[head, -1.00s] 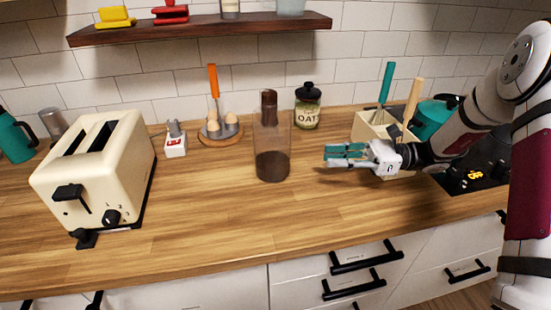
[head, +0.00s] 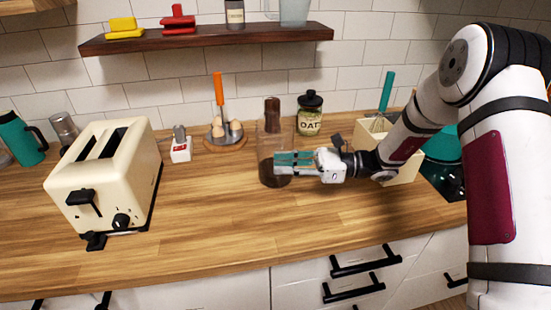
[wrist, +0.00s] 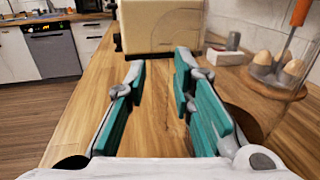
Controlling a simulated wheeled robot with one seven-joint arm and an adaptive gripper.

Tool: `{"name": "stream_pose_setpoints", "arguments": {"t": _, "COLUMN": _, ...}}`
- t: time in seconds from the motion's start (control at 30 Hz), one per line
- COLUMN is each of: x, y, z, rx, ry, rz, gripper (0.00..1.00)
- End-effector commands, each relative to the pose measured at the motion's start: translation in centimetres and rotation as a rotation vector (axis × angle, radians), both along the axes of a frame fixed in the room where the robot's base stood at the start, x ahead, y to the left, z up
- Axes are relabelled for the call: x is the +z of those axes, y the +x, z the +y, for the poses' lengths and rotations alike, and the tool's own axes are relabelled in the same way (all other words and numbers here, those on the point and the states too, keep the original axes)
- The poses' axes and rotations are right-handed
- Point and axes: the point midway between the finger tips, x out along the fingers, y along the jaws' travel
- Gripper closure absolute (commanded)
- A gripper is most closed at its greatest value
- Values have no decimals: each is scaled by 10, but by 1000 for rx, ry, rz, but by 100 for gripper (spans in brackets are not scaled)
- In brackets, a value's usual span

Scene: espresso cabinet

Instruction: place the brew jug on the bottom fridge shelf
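The brew jug (head: 270,181) is a tall clear vessel with dark brown contents low inside. It stands upright on the wooden counter. My gripper (head: 280,163) comes in from the right with teal finger pads and overlaps the jug's right side in the head view. In the wrist view my gripper (wrist: 158,85) is open, with only bare counter between its fingers. A round brown shape, seemingly the jug (wrist: 246,122), shows just outside the right finger there; contact cannot be told. No fridge shelf is identifiable.
A cream toaster (head: 105,178) stands left on the counter (head: 215,235). An egg holder (head: 226,143), oat jar (head: 309,116) and brown upright object (head: 272,106) stand behind the jug. A cream utensil box (head: 402,170) is right. The front middle counter is clear.

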Motion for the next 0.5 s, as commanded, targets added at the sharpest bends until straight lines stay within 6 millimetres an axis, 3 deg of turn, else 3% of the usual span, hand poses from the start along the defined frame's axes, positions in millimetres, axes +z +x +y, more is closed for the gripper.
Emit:
{"name": "stream_pose_setpoints", "arguments": {"t": 0.1, "x": 0, "y": -1, "z": 9, "rx": 1, "ry": -1, "rz": 0, "gripper": 77}}
{"name": "stream_pose_setpoints", "arguments": {"t": 0.33, "x": 0, "y": -1, "z": 10, "rx": -1, "ry": -1, "rz": 0, "gripper": 77}}
{"name": "stream_pose_setpoints", "arguments": {"t": 0.37, "x": 0, "y": -1, "z": 10, "rx": -1, "ry": -1, "rz": 0, "gripper": 80}}
{"name": "stream_pose_setpoints", "arguments": {"t": 0.47, "x": 0, "y": -1, "z": 10, "rx": -1, "ry": -1, "rz": 0, "gripper": 100}}
{"name": "stream_pose_setpoints", "arguments": {"t": 0.5, "x": 0, "y": -1, "z": 10, "rx": -1, "ry": -1, "rz": -1, "gripper": 100}}
